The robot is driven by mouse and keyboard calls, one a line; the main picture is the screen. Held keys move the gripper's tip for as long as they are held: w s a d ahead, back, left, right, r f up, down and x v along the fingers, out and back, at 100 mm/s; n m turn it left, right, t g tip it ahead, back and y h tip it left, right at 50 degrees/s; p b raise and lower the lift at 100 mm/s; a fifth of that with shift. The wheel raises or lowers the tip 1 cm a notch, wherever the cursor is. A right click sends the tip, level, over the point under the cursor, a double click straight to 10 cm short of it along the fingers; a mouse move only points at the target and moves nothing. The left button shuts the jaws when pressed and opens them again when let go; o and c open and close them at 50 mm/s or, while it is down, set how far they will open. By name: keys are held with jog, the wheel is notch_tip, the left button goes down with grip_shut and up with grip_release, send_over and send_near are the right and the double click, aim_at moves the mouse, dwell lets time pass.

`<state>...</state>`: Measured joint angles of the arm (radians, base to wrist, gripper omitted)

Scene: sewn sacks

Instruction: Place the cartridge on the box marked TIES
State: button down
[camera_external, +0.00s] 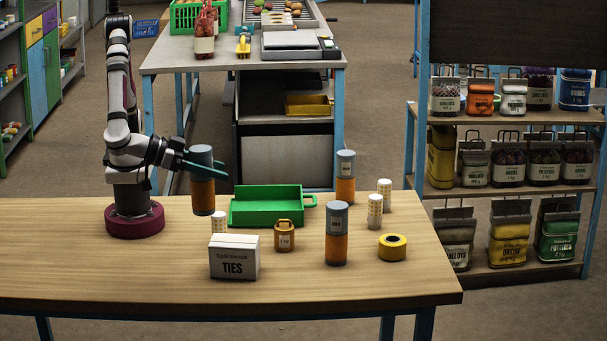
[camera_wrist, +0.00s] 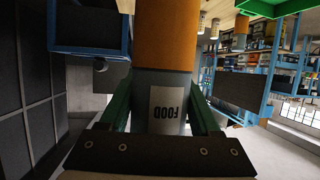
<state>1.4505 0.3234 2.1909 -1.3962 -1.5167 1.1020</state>
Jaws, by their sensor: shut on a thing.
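My gripper (camera_external: 208,166) is shut on a cartridge (camera_external: 202,192), a cylinder with a grey-blue upper part and an orange lower part. It is held upright beside my arm, left of the green tray and behind the box; its gap to the table is hard to judge. In the wrist view, my gripper's green fingers (camera_wrist: 165,100) clasp the cartridge (camera_wrist: 165,45), whose label reads FOOD. The white box marked TIES (camera_external: 233,258) stands at the front left of the table, its top bare. Two similar cylinders, one in front (camera_external: 337,235) and one behind (camera_external: 345,178), stand to the right.
A green tray (camera_external: 266,220) lies mid-table. A small white dotted canister (camera_external: 218,222) stands behind the box, near the held cartridge. A brown weight-like jar (camera_external: 284,236) is right of the box. A yellow roll (camera_external: 392,246) and white canisters (camera_external: 375,211) stand farther right. The front left is clear.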

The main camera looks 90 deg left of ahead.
aim_at(194, 183)
jog(key=w+a+f, duration=0.2)
jog(key=w+f, duration=0.4)
jog(key=f, duration=0.2)
jog(key=shift+w, duration=0.2)
jog(key=shift+a+f, duration=0.1)
jog(key=shift+c, duration=0.5)
grip_release()
jog(key=v, duration=1.2)
